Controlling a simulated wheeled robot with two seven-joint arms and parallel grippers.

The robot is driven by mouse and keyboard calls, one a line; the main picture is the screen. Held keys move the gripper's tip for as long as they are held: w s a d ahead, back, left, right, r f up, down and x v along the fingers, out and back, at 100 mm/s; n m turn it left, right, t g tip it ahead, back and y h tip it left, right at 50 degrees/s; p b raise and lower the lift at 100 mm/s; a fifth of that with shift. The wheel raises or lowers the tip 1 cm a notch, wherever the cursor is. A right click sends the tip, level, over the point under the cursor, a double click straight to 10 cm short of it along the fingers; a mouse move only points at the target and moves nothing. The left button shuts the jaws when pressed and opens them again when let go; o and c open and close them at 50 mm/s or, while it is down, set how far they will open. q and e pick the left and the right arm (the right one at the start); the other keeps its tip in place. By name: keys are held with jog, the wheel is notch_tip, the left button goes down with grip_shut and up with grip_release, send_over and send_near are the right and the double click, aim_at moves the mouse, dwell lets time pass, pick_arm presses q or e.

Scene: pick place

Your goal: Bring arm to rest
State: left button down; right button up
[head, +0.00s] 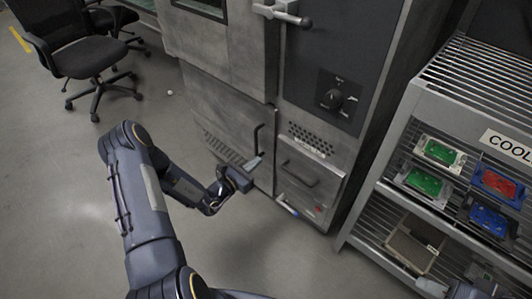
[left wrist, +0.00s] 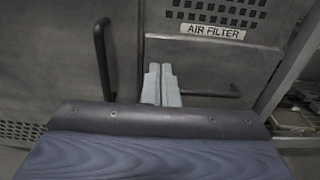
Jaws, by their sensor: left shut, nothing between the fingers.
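My left arm comes in from the bottom of the head view and bends out to the right. My left gripper (head: 255,162) is at its end, in front of the grey metal cabinet (head: 225,95). In the left wrist view its two pale fingers (left wrist: 161,84) lie side by side, shut with nothing between them. Behind them are a dark vertical handle (left wrist: 103,60) and a panel labelled AIR FILTER (left wrist: 212,31). I cannot tell whether the fingertips touch the cabinet.
A metal rack (head: 385,188) on the right holds green, red and blue trays and an open box (head: 415,245). A black office chair (head: 85,55) stands at the upper left. The floor (head: 60,200) left of my arm is clear.

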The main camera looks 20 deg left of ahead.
pick_arm(q)
jog(key=s+d+r+m+g+h, duration=0.4)
jog(key=s+d+r+m+g, duration=0.2)
jog(key=s+r+m, duration=0.35)
jog(key=s+d+r+m+g+h, duration=0.3)
jog(key=s+d+r+m+g, duration=0.35)
jog(key=r+m, duration=0.45)
jog(key=s+a+r+m+t+y, duration=0.1)
jog(key=s+a+r+m+y, duration=0.15)
jog(key=s+m+y, duration=0.4)
jog(key=s+a+r+m+y, duration=0.1)
jog(key=s+a+m+y, duration=0.2)
jog(key=s, duration=0.6)
notch_tip(320, 180, up, 21)
jog(key=p, duration=2.2)
jog(key=shift+s+r, duration=0.15)
jog(key=shift+s, duration=0.05)
